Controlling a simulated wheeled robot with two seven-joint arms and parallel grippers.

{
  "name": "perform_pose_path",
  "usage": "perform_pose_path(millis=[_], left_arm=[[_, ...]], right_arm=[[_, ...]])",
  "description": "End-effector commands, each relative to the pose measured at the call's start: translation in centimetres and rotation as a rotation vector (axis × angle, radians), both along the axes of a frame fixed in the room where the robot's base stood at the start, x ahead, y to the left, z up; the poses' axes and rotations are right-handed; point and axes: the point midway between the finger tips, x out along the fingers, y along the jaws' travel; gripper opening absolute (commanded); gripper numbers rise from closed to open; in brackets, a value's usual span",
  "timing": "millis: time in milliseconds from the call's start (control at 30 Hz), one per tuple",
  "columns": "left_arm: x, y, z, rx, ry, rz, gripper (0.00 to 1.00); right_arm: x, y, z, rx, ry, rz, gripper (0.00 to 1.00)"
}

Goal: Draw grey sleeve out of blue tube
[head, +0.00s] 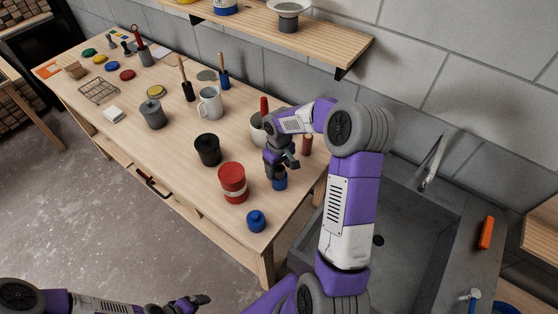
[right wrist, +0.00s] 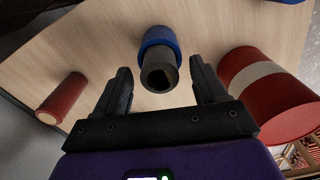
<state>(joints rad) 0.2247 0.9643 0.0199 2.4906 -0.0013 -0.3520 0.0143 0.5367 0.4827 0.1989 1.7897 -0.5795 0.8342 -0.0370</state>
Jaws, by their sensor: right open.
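The blue tube (head: 280,184) stands on the wooden worktop near its right end, below my right gripper (head: 283,163). In the right wrist view the blue tube (right wrist: 158,38) is upper middle, with the grey sleeve (right wrist: 158,78) sticking out of it towards the camera. The sleeve has a dark hollow end. My right gripper is open; its two fingers are on either side of the sleeve, with a visible gap on each side. My left gripper (head: 190,302) is at the bottom of the head view, away from the worktop; its jaw opening is unclear.
A red can with a pale band (head: 233,182) stands left of the tube, and a blue knobbed piece (head: 256,221) is near the front edge. A red-brown cylinder (head: 306,144) stands behind. A black cup (head: 207,150) is farther left. The sink (head: 400,250) lies right.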

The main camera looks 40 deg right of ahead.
Motion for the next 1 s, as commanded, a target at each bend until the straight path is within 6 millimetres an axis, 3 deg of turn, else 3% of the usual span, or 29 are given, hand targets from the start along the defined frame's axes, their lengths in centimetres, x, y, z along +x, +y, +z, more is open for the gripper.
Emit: perform_pose_path(millis=[367, 733, 767, 800, 967, 1000], left_arm=[[0.00, 0.00, -0.03, 0.000, 0.000, 0.000, 0.89], [-0.01, 0.01, -0.03, 0.000, 0.000, 0.000, 0.89], [-0.01, 0.00, -0.03, 0.000, 0.000, 0.000, 0.89], [-0.01, 0.00, -0.03, 0.000, 0.000, 0.000, 0.89], [-0.01, 0.01, -0.03, 0.000, 0.000, 0.000, 0.89], [-0.01, 0.01, -0.03, 0.000, 0.000, 0.000, 0.89]], right_arm=[[-0.01, -0.01, -0.70, 0.000, 0.000, 0.000, 0.71], [-0.01, 0.00, -0.67, 0.000, 0.000, 0.000, 0.15], [-0.01, 0.00, -0.67, 0.000, 0.000, 0.000, 0.12], [-0.01, 0.00, -0.67, 0.000, 0.000, 0.000, 0.35], [0.00, 0.00, -0.66, 0.000, 0.000, 0.000, 0.11], [0.00, 0.00, -0.65, 0.000, -0.001, 0.000, 0.11]])
